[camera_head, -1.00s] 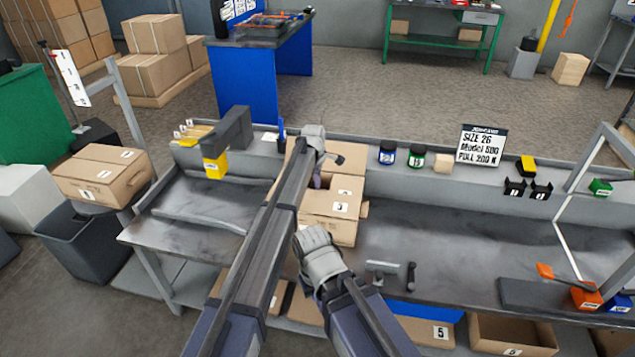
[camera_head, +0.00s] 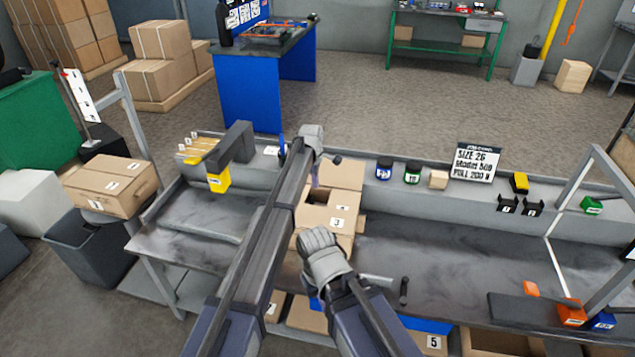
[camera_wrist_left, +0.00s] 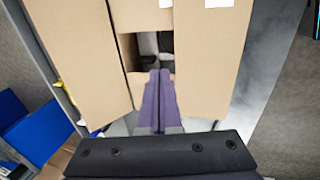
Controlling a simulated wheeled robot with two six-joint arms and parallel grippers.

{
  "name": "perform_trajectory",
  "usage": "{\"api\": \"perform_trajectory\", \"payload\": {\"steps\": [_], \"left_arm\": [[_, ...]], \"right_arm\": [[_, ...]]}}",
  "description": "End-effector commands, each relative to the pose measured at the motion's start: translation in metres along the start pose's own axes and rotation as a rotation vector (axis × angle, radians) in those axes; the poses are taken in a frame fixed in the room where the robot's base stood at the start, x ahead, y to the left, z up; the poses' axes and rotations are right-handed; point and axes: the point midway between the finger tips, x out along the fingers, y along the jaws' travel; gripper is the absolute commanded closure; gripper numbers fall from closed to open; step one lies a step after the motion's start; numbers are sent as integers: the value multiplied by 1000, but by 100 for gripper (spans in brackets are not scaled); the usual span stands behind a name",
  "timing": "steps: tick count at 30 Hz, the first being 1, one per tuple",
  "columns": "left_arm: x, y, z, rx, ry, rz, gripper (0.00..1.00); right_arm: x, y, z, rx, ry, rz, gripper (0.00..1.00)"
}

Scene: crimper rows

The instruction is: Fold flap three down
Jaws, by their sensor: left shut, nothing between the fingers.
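The brown carton (camera_head: 315,218) stands on the bench, partly behind my arms. A panel facing me carries a label reading 3, with another label above it; a further panel (camera_head: 342,173) stands at its far side. My left gripper (camera_head: 315,178) is over the carton, mostly hidden by its own arm. In the left wrist view, its purple fingers (camera_wrist_left: 158,92) are together and empty, at a dark gap between a left panel (camera_wrist_left: 80,50) and a right panel (camera_wrist_left: 212,55). I cannot tell if they touch cardboard.
A yellow-and-black device (camera_head: 220,180) stands left of the carton. Blue (camera_head: 384,171) and green (camera_head: 413,174) jars, a wooden block (camera_head: 438,179) and a sign (camera_head: 474,162) line the back ledge. A black-handled tool (camera_head: 404,290) lies right of my right arm. The bench's middle right is clear.

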Motion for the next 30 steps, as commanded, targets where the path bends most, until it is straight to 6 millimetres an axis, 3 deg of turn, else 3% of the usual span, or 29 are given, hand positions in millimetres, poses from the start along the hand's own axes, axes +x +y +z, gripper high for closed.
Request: {"api": "perform_trajectory", "payload": {"steps": [1, 10, 15, 23, 26, 29, 30], "left_arm": [[-16, 4, 0, 0, 0, 0, 100], [-57, 14, 0, 0, 0, 0, 100], [-66, 17, 0, 0, 0, 0, 100], [-65, 16, 0, 0, 0, 0, 100], [-68, 4, -5, 22, 2, -4, 100], [-78, -35, -22, 111, 6, -17, 100], [-83, -59, -32, 167, 8, -26, 100]], "right_arm": [[-16, 2, 1, 0, 0, 0, 100], [-58, 6, 3, 0, 0, 0, 100], [-68, 6, 4, 0, 0, 0, 100], [-67, 6, 4, 0, 0, 0, 100], [-67, 6, 4, 0, 0, 0, 100], [-67, 6, 4, 0, 0, 0, 100], [-67, 6, 4, 0, 0, 0, 100]]}}
